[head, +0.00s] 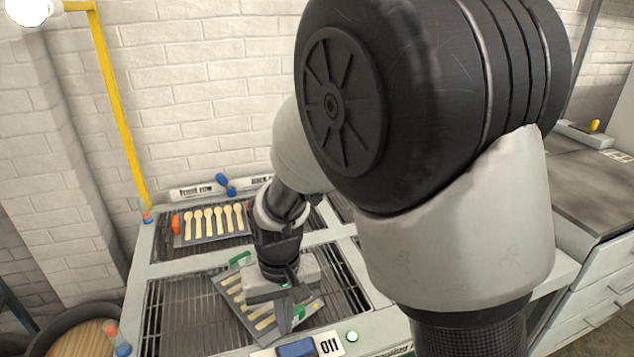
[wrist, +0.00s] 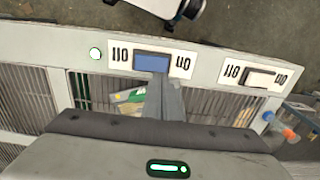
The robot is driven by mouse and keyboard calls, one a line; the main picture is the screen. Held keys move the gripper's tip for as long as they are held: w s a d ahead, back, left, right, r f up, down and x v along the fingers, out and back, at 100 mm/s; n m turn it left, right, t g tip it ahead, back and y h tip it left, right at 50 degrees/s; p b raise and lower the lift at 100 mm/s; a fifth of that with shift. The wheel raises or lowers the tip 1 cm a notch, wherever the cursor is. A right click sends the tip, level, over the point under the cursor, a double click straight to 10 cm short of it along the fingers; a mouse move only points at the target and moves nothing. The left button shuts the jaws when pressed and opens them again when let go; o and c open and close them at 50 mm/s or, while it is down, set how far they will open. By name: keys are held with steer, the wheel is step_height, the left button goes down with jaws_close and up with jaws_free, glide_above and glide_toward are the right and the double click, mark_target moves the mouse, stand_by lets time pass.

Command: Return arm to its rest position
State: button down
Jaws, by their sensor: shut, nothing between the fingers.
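My gripper (head: 298,301) points down over the front grate of the press in the head view, above a grey tray (head: 232,300) of wooden spoons set at an angle. My wrist and gripper hide part of this tray. In the wrist view my gripper's fingers (wrist: 165,100) are together and empty, and they overlap the panel edge just below a blue button (wrist: 152,62). The blue button also shows in the head view (head: 296,347). I cannot tell whether the fingertips touch anything.
A second tray (head: 212,238) of several spoons lies on the back grate. The press frame (head: 140,270) surrounds both grates. A yellow post (head: 118,110) stands at the left, with a white brick wall behind. A counter with drawers (head: 600,260) is at the right.

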steer(key=s+d+r+m+t+p, duration=0.1)
steer(key=d+r, duration=0.4)
steer(key=r, duration=0.5)
steer(key=s+d+r+m+t+p, duration=0.1)
steer(key=s+d+r+p, duration=0.4)
steer(key=r, duration=0.5)
steer(key=s+d+r+m+t+p, duration=0.1)
steer(key=s+d+r+t+p, duration=0.2)
steer(key=d+r, duration=0.4)
step_height(320, 180, up, 4)
steer(key=shift+s+d+f+t+p, duration=0.2)
steer(key=shift+s+t+p, duration=0.15)
steer(key=shift+s, duration=0.35)
